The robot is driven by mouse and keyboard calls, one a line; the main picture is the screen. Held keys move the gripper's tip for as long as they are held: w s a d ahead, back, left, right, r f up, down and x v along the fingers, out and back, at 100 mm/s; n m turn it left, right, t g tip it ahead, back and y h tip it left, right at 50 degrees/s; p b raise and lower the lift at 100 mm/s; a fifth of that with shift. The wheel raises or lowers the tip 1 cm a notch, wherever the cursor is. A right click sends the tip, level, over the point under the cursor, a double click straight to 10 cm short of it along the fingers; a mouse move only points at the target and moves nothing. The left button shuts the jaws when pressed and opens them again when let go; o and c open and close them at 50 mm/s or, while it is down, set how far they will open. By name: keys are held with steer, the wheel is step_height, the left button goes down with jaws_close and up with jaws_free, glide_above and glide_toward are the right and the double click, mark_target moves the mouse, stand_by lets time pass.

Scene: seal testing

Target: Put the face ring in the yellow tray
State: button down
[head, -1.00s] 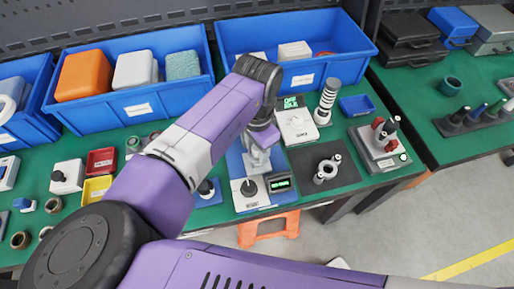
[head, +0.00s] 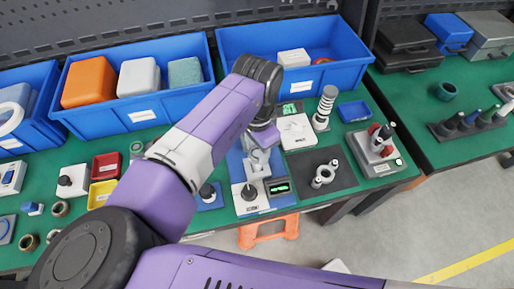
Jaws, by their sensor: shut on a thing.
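My gripper (head: 259,160) points down over the blue-based test fixture (head: 239,166) in the middle of the bench. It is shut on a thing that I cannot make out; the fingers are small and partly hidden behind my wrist. I cannot pick out the face ring for certain in this view. The yellow tray (head: 100,194) is a small open box on the green bench, left of my arm and in front of a red tray (head: 105,167). My gripper is well to the right of the yellow tray.
My arm crosses between gripper and yellow tray. Large blue bins (head: 137,117) line the back. A black mat with a metal part (head: 323,175), a striped ring post (head: 325,108) and a grey stand (head: 375,152) are to the right. Small parts crowd the bench left.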

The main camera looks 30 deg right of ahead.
steer(key=shift+r+p, duration=1.6)
steer(key=shift+r, duration=0.35)
steer(key=shift+r, duration=0.1)
